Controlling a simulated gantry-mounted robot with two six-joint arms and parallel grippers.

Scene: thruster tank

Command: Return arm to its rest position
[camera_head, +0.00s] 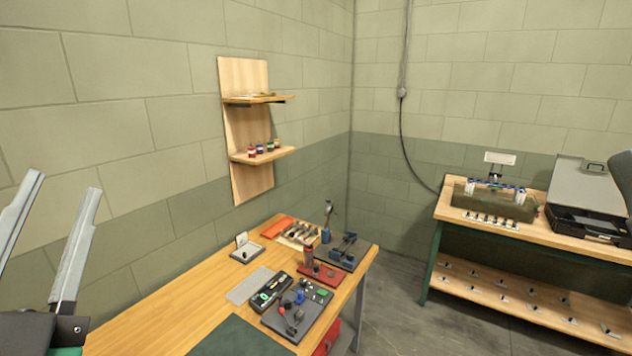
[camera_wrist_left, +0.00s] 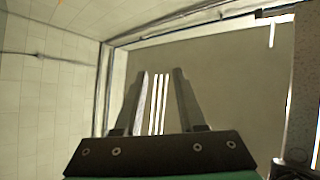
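My left gripper (camera_head: 65,182) is raised at the left edge of the head view, in front of the block wall. Its two pale fingers point up and stand apart with nothing between them. In the left wrist view the left gripper (camera_wrist_left: 160,72) also shows its fingers spread and empty, with the ceiling and bright light strips behind them. My right gripper is not in view.
A wooden workbench (camera_head: 130,328) with tools and small parts stands below and right of the left gripper. A wooden wall shelf (camera_head: 228,120) holds small bottles. A second bench (camera_head: 560,240) at right carries a tank (camera_head: 495,203) and an open dark case (camera_head: 590,185). Air around the left gripper looks clear.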

